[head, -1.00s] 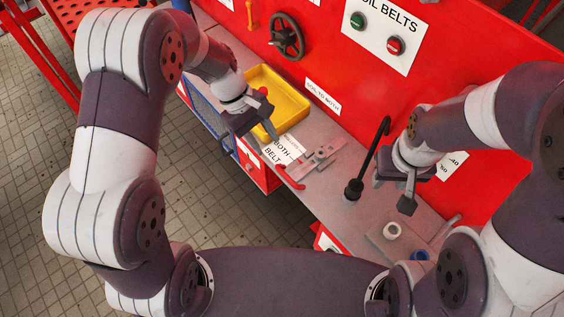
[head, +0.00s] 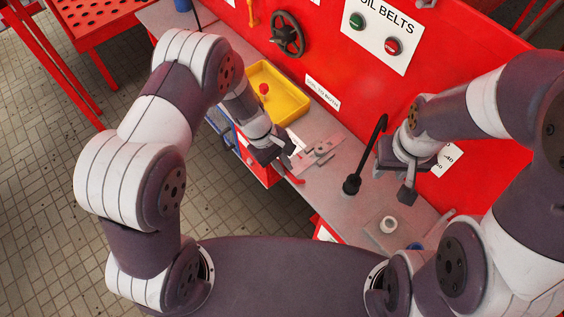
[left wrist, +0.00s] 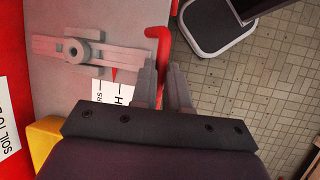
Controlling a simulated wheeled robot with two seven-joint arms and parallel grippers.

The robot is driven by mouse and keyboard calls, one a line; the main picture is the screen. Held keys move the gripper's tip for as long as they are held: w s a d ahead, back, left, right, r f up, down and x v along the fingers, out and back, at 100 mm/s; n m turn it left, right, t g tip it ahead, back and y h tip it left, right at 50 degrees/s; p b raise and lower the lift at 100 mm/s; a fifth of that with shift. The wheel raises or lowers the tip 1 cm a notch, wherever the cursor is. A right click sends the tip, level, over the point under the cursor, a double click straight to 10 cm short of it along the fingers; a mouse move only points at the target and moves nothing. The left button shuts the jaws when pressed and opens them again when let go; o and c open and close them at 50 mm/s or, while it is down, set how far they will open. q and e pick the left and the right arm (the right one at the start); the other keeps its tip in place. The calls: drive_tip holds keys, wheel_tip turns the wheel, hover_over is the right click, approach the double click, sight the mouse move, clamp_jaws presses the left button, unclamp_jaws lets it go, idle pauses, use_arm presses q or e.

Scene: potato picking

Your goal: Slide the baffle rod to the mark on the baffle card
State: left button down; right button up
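The red bent baffle rod (left wrist: 164,42) stands at the bench edge in the left wrist view; it also shows in the head view (head: 295,179). My left gripper (left wrist: 164,66) is open, its fingertips on either side of the rod's lower end; I cannot tell whether they touch it. The white baffle card (left wrist: 112,96) lies beside the fingers, partly hidden by the gripper, with a red pointer (left wrist: 117,75) at its edge. In the head view my left gripper (head: 274,155) covers most of the card. My right gripper (head: 392,182) is open and empty near the black lever.
A grey slide bar with a round knob (left wrist: 75,49) lies next to the card. A yellow tray (head: 290,106) holds a red-topped thing behind my left gripper. A black upright lever (head: 367,155) stands right of the slide bar.

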use_arm(q)
drive_tip(key=shift+s+a+b, duration=0.15)
drive_tip(key=shift+a+b, duration=0.05)
drive_tip(key=shift+b, duration=0.1)
drive_tip(key=c, duration=1.1)
unclamp_jaws()
drive_tip(key=shift+r, duration=0.1)
drive_tip(key=b+v, duration=0.3)
drive_tip(key=v, duration=0.9)
drive_tip(key=shift+a+r, duration=0.15)
drive_tip(key=shift+r, duration=0.1)
